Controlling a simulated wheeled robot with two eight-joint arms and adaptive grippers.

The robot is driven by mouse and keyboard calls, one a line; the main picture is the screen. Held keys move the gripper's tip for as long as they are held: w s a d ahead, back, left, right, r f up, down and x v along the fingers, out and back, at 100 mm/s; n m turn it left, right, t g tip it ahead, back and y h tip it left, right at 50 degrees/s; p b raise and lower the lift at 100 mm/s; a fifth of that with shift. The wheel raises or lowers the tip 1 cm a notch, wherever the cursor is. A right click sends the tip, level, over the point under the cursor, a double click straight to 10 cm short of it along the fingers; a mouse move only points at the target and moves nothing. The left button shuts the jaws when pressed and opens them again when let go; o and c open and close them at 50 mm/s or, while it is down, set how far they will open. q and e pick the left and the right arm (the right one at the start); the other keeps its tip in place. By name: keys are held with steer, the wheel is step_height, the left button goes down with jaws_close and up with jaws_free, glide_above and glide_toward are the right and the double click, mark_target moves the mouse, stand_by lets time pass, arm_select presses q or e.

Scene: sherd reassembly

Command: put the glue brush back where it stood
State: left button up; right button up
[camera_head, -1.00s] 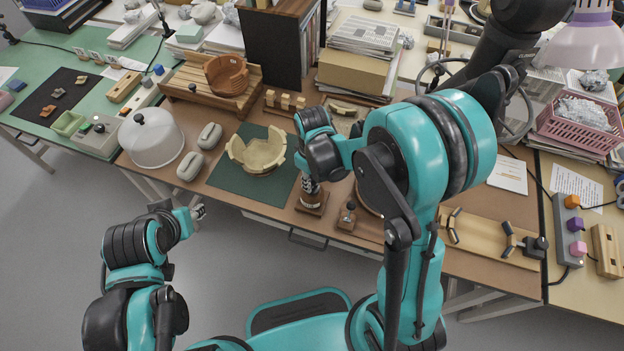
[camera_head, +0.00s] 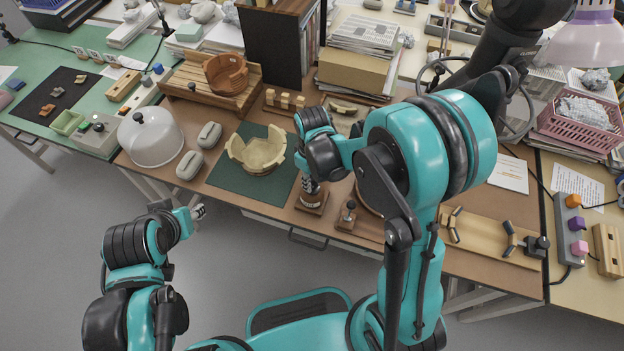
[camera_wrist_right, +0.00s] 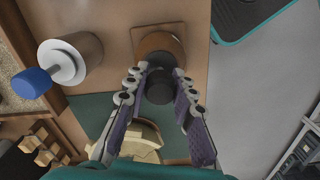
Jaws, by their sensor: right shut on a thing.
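My right gripper (camera_head: 311,188) points down over a brown pot on a square wooden base (camera_head: 311,205) near the table's front edge. In the right wrist view its fingers (camera_wrist_right: 160,92) are closed around a dark round handle (camera_wrist_right: 159,88), which I take for the glue brush, seen end-on. The handle stands over the brown pot (camera_wrist_right: 158,46); the bristles are hidden, and I cannot tell how deep the brush sits. My left gripper (camera_head: 198,212) is off the table's front edge, away from everything; its jaw opening is too small to read.
A partly built pale bowl (camera_head: 257,153) stands on a green mat (camera_head: 228,183) left of the pot. A small wooden block with a dark knob (camera_head: 347,216) is close on the right. In the wrist view a blue-knobbed container (camera_wrist_right: 75,62) stands near.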

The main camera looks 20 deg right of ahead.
steer(key=o, duration=1)
steer(key=shift+c, duration=0.2)
step_height(320, 180, up, 12)
steer(key=s+d+r+m+t, duration=0.2)
steer(key=s+m+t, duration=0.1)
steer(key=s, duration=0.2)
steer(key=s+d+r+m+t, duration=0.2)
steer(key=s+m+t, duration=0.2)
steer(key=s, duration=0.1)
steer(key=shift+s+d, duration=0.2)
steer(key=shift+d, duration=0.2)
